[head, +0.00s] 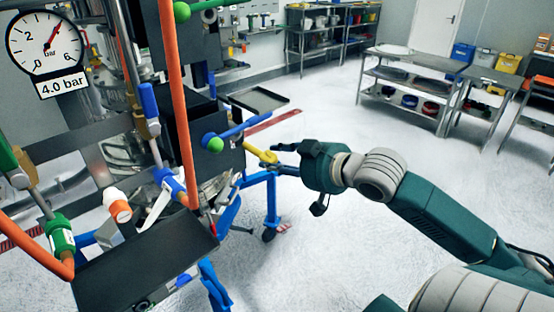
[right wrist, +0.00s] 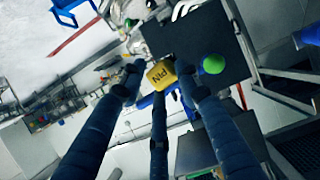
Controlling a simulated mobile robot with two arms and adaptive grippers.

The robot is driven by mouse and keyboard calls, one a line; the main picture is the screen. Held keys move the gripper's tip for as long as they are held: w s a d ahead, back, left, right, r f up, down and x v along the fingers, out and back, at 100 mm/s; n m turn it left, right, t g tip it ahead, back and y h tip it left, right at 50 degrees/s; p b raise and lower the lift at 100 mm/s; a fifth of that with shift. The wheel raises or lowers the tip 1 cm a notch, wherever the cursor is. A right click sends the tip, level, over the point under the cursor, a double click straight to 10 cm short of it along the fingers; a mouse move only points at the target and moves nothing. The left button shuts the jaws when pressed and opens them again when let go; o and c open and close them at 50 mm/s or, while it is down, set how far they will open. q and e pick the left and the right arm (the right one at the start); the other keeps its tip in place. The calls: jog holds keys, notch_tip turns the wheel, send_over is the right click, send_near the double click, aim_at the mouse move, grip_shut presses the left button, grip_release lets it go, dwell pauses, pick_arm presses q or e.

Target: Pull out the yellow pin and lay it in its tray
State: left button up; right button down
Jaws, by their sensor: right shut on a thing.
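The yellow pin (head: 260,152) is at the right side of the machine in the head view, beside a black block. Its yellow head, marked "PIN", shows in the right wrist view (right wrist: 161,75). My right gripper (head: 273,158) reaches in from the right, shut on the pin's head; its three dark fingers surround the head in the right wrist view (right wrist: 158,78). I cannot tell how far the pin's shaft sits in the machine. A shallow dark tray (head: 258,99) stands out behind the pin and looks empty. My left gripper is not in view.
A green-ended blue lever (head: 236,133) sits just above and left of the pin. A blue wheeled frame (head: 271,200) stands below it. An orange pipe (head: 174,100) and a dark flat plate (head: 145,255) are at left. The floor at right is open, with shelves behind.

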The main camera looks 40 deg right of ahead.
jog(key=shift+s+r+p, duration=0.1)
jog(key=shift+s+p, duration=0.35)
jog(key=shift+s, duration=0.05)
jog(key=s+p, duration=0.2)
jog(key=s, duration=0.3)
jog(key=shift+d, duration=0.2)
dwell(0.3)
